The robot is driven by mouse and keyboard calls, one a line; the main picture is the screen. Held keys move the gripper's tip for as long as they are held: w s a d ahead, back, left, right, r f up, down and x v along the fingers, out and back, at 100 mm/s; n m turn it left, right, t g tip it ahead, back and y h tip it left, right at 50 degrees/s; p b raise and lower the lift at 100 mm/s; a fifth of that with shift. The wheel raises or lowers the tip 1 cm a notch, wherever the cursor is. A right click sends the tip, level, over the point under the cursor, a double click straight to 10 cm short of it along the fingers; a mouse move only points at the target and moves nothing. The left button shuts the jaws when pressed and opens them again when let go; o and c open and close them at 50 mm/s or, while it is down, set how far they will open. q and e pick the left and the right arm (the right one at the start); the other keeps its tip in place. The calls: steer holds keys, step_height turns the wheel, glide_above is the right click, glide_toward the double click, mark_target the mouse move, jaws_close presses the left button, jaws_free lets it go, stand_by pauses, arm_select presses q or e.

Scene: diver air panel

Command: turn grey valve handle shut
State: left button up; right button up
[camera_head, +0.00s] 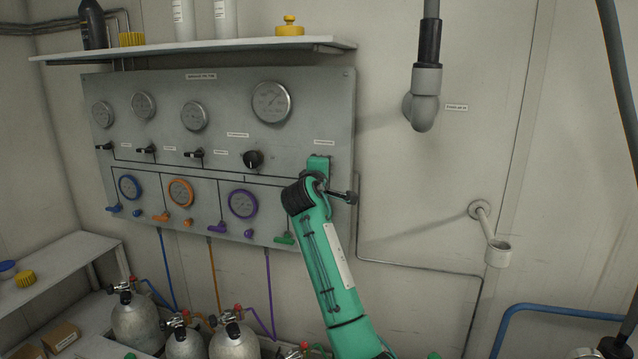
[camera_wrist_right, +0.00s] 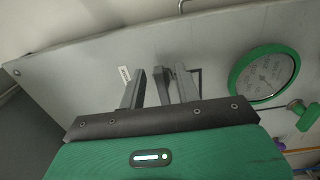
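A dark grey piece, which looks like the grey valve handle (camera_wrist_right: 161,87), stands between the fingers in the right wrist view. Narrow gaps seem to show beside it, and contact is not clear. In the head view my green arm hides the gripper's fingers and most of this spot.
A green-rimmed gauge (camera_wrist_right: 264,74) is close beside the fingers. Black valve handles (camera_head: 194,153), a black knob (camera_head: 253,160) and a green handle (camera_head: 285,239) are on the panel. A shelf (camera_head: 200,50) overhangs it. Grey cylinders (camera_head: 136,322) stand below. The wall to the right has pipes.

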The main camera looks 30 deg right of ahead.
steer(key=b+v, duration=0.3)
steer(key=v, duration=0.8)
steer(key=shift+s+a, duration=0.25)
steer(key=shift+a, duration=0.05)
